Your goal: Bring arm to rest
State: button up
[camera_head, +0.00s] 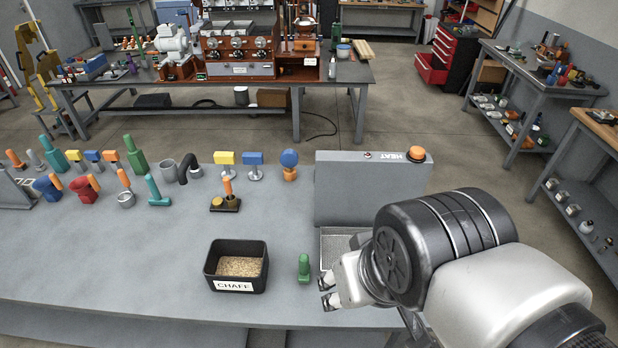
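My arm reaches in from the lower right of the head view, over the right end of the grey table (130,240). My gripper (327,291) is low over the table's front right, just right of a small green object (304,268). Two fingertips show with a gap between them and nothing visible in it. The wrist hides part of a metal tray (338,243) and the lower right of a grey box (362,190) marked HEAT, with an orange knob on top.
A black bin (212,262) labelled CHAFF, holding pale flakes, stands left of the green object. Several coloured tools and cups line the table's back left. A small dark stand (225,205) with an orange handle sits mid-table. The front left of the table is clear.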

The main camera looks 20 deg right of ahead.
jog(key=shift+s+d, duration=0.1)
jog(key=shift+s, duration=0.1)
jog(key=shift+f+b, duration=0.9)
jog(key=shift+b, duration=0.05)
dwell(0.3)
